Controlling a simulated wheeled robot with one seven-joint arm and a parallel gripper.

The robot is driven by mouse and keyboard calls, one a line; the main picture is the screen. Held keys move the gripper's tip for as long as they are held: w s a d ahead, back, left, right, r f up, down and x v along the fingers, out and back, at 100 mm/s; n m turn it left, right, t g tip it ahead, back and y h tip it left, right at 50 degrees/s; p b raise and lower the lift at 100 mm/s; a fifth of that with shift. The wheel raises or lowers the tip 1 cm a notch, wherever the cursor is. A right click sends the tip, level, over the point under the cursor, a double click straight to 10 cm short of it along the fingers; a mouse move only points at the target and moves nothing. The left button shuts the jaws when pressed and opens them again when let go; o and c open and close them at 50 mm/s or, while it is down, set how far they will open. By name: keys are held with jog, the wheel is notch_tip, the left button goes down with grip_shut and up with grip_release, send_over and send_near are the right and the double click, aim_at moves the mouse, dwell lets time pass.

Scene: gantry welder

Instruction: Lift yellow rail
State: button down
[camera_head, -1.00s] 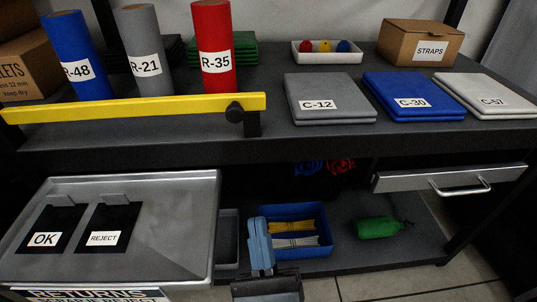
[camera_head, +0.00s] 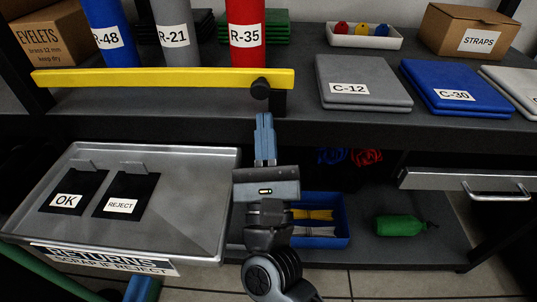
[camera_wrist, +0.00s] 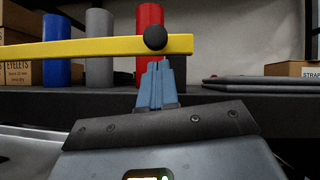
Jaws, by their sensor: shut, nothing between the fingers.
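The yellow rail (camera_head: 160,79) runs level along the front of the upper shelf, in front of the rolls. Its right end carries a black round knob (camera_head: 260,88) on a dark bracket. In the wrist view the rail (camera_wrist: 90,48) crosses the upper left, with the knob (camera_wrist: 155,38) near its right end. My gripper (camera_head: 264,118) is shut and empty, its blue fingers pointing up just below the knob.
Blue, grey and red rolls (camera_head: 247,30) stand behind the rail. Grey folded cloth C-12 (camera_head: 360,75) lies right of the knob. A metal returns tray (camera_head: 190,200) is below left, and a drawer (camera_head: 430,180) is right. A blue bin (camera_head: 338,215) sits on the lower shelf.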

jog(key=shift+w+a+r, duration=0.1)
jog(key=shift+r, duration=0.65)
jog(key=shift+r, duration=0.15)
